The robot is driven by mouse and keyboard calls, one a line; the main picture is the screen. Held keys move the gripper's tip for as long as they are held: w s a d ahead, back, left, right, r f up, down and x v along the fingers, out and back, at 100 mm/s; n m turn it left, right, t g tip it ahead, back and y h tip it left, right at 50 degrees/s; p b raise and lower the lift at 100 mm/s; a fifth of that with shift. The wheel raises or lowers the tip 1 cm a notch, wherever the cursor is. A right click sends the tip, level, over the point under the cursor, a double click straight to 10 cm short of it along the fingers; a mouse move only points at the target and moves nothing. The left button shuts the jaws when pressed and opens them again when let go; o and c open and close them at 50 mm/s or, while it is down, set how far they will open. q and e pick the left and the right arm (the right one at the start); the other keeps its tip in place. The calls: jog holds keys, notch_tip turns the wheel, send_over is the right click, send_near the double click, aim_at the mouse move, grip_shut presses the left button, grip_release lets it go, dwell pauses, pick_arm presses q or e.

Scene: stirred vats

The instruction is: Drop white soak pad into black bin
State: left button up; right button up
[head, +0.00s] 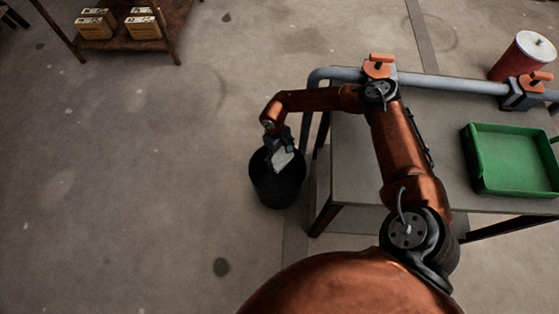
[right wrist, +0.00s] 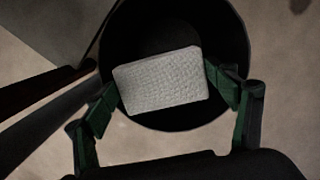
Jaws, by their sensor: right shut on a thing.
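The black bin (head: 277,192) stands on the floor beside the left end of the table. My right gripper (head: 280,154) is over the bin's mouth, pointing down. It is shut on the white soak pad (head: 283,160). In the right wrist view the pad (right wrist: 160,80) is a pale, textured rectangle between the two fingers of the gripper (right wrist: 168,88), with the dark inside of the bin (right wrist: 170,28) behind it. The pad's height above the bin's rim is hard to tell. My left gripper is not in view.
A grey table (head: 350,165) stands right of the bin, with a green tray (head: 480,185) on it. A pipe with orange-handled valves (head: 440,82) runs along its back edge. A red drum (head: 522,58) is behind. A shelf with boxes (head: 94,24) is at upper left. The floor left of the bin is clear.

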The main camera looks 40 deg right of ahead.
jog(key=o, duration=1.2)
notch_tip(320, 180, up, 12)
jog(key=w, duration=0.1)
jog(key=shift+w, duration=0.35)
